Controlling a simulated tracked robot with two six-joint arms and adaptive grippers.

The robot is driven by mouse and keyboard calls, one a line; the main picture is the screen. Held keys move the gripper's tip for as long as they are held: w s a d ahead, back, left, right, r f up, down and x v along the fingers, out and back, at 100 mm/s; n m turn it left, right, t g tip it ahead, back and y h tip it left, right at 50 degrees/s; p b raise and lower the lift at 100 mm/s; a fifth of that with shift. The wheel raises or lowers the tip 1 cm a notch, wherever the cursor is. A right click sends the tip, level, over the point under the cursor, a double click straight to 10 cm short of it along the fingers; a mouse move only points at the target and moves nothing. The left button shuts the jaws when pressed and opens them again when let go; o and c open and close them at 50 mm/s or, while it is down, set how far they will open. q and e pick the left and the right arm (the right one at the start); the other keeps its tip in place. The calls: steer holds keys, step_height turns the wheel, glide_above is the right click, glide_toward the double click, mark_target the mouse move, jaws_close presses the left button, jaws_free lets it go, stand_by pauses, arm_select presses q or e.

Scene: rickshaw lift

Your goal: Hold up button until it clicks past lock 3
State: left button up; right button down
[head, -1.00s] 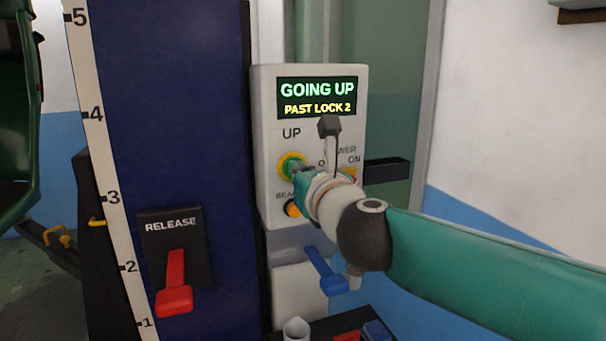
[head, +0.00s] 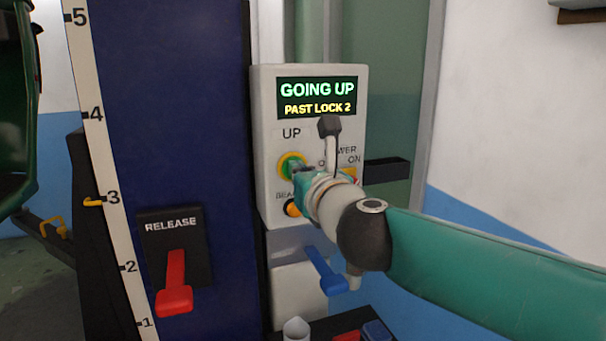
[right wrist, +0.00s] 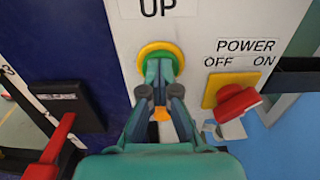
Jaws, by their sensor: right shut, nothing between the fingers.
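The control panel (head: 264,190) carries the UP button (head: 288,161), which has a yellow ring and a green middle. Its display (head: 317,97) reads GOING UP, PAST LOCK 2. My right gripper (head: 299,169) is shut and empty, with its fingertips against the button's middle. In the right wrist view, the gripper's fingertips (right wrist: 159,74) meet the button inside its yellow ring (right wrist: 160,48) and hide most of its face. A yellow pointer (head: 93,202) stands close to the 3 mark on the white scale (head: 108,175). My left gripper is out of view.
A red POWER switch (right wrist: 236,102) on a yellow plate sits right of the button. A red RELEASE lever (head: 174,284) is on the blue column (head: 170,110). A blue lever (head: 325,270) is below the panel. A green vehicle body (head: 16,130) is at far left.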

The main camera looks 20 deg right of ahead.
steer(key=shift+r, duration=0.15)
stand_by(0.8)
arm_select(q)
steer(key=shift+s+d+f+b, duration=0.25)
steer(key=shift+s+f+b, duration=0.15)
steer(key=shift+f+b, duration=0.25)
arm_select(e)
steer(key=s, duration=1.4)
steer(key=shift+d, duration=0.2)
